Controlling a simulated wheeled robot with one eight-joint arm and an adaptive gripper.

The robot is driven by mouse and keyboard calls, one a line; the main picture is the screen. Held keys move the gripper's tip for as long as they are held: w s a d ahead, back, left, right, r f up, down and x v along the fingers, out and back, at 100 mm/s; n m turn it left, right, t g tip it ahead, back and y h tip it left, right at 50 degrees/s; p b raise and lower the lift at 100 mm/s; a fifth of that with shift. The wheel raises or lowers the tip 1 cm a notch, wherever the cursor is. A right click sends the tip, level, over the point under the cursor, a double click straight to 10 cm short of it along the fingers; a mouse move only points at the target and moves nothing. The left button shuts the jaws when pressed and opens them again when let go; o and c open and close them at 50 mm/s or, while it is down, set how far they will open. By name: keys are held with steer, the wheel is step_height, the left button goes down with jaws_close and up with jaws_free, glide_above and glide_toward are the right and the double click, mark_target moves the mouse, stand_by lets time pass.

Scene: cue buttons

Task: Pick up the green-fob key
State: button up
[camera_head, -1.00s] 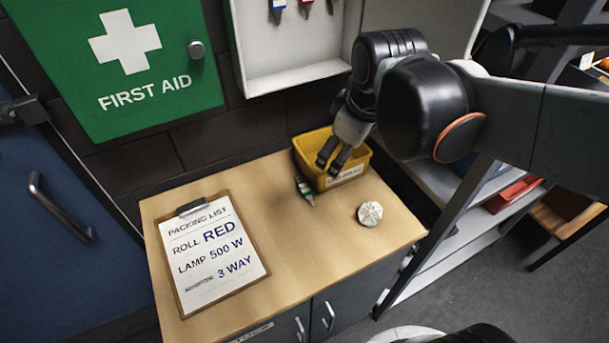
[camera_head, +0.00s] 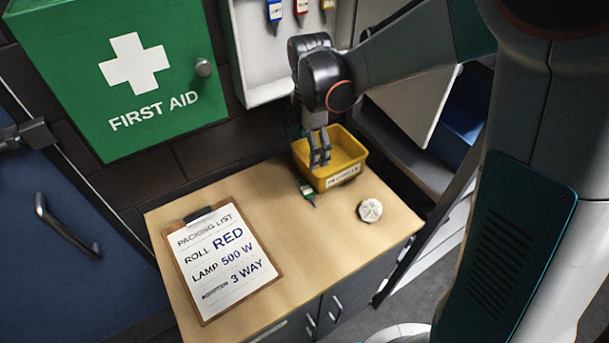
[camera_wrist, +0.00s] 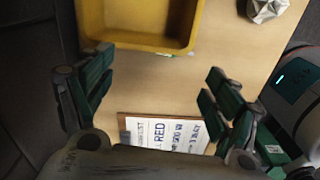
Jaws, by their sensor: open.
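The green-fob key (camera_head: 307,193) lies on the wooden cabinet top, against the front left side of the yellow bin. In the wrist view only a small green and white bit of it (camera_wrist: 166,54) shows at the bin's edge. My gripper (camera_head: 320,158) points down above the bin's left part, up and behind the key in the head view. Its fingers are apart and empty in the wrist view (camera_wrist: 158,85), with bare wood and the bin's edge between them.
The yellow bin (camera_head: 352,163) stands close beside the key. A white round object (camera_head: 370,210) is to the right. A clipboard with a packing list (camera_head: 225,258) lies front left. A white key cabinet (camera_head: 265,60) with several keys and a green first aid box (camera_head: 120,75) are behind.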

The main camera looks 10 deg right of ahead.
mark_target(308, 185)
step_height(308, 185, down, 13)
steer(key=b, duration=0.3)
steer(key=shift+s+f, duration=0.1)
steer(key=shift+s, duration=0.05)
steer(key=shift+w+f, duration=0.2)
steer(key=shift+f, duration=0.1)
steer(key=shift+s+r, duration=0.1)
steer(key=shift+s, duration=0.05)
steer(key=c, duration=0.9)
